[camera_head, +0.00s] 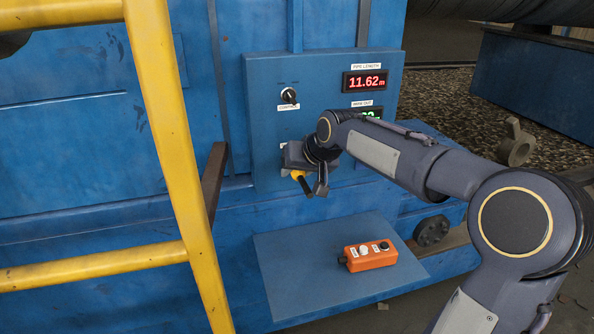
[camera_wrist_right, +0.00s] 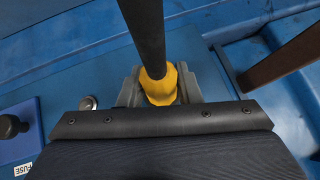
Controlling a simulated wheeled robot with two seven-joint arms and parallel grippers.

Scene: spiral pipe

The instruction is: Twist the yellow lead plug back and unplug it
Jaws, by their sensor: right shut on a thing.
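The yellow lead plug (camera_wrist_right: 160,86) shows in the right wrist view, with a thick black lead running up from it. In the head view a small part of the yellow plug (camera_head: 299,175) shows low on the blue control panel (camera_head: 262,110). My right gripper (camera_head: 303,172) is at the panel and shut on the plug. In the right wrist view the grey fingers (camera_wrist_right: 160,90) sit on both sides of the plug. The socket behind the plug is hidden, so I cannot tell how far in the plug sits. My left gripper is not in view.
A black knob (camera_head: 289,96) and a red display reading 11.62 m (camera_head: 365,81) are above on the panel. An orange push-button box (camera_head: 370,255) lies on a blue shelf (camera_head: 290,285) below. A yellow ladder or railing (camera_head: 175,130) stands at the left.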

